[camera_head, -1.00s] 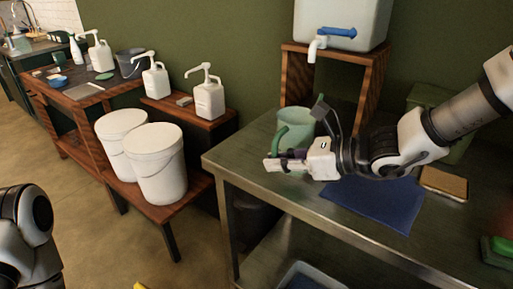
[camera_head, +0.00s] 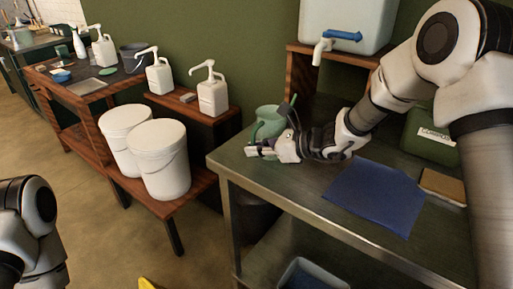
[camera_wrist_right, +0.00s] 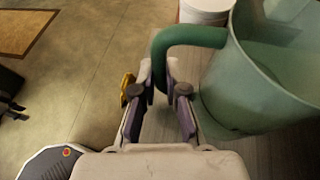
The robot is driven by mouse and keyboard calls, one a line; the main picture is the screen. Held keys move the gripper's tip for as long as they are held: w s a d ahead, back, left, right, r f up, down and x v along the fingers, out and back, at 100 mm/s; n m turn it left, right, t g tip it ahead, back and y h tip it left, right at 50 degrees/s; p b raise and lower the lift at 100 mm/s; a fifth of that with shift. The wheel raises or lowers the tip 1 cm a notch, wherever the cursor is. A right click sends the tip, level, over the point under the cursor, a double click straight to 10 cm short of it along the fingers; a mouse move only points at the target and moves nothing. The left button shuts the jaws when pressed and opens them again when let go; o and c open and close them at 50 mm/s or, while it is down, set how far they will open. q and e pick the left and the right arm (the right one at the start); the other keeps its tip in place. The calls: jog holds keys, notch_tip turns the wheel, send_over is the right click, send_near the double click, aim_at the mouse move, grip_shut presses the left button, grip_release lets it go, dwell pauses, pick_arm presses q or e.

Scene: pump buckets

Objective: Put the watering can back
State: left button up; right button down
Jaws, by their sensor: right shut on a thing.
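The green watering can (camera_head: 268,117) is at the left back part of the metal table, below and left of the water tank. My right gripper (camera_head: 256,151) is at the near side of the can, shut on its handle. In the right wrist view the can (camera_wrist_right: 262,80) is on the right, and its curved handle (camera_wrist_right: 188,37) comes down between the two fingers (camera_wrist_right: 168,97). I cannot tell whether the can's bottom touches the table. Part of the can is hidden by my gripper. My left gripper is out of view; only part of my left arm shows.
A white tank (camera_head: 345,18) with a blue-handled tap stands on a wooden stand (camera_head: 303,75). A blue cloth (camera_head: 374,197) and a brown pad (camera_head: 443,186) lie on the table (camera_head: 290,192). White buckets (camera_head: 160,160) and pump bottles (camera_head: 212,96) stand on wooden shelves at left.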

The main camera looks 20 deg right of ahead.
jog(key=shift+f, duration=0.2)
jog(key=c, duration=1.2)
grip_release()
jog(key=shift+r, duration=0.1)
jog(key=shift+r, duration=0.2)
jog(key=shift+s+d+r, duration=0.1)
jog(key=shift+s+d, duration=0.05)
jog(key=shift+d, duration=0.1)
jog(key=v, duration=1.1)
jog(key=shift+s+p, duration=0.15)
jog(key=shift+p, duration=0.3)
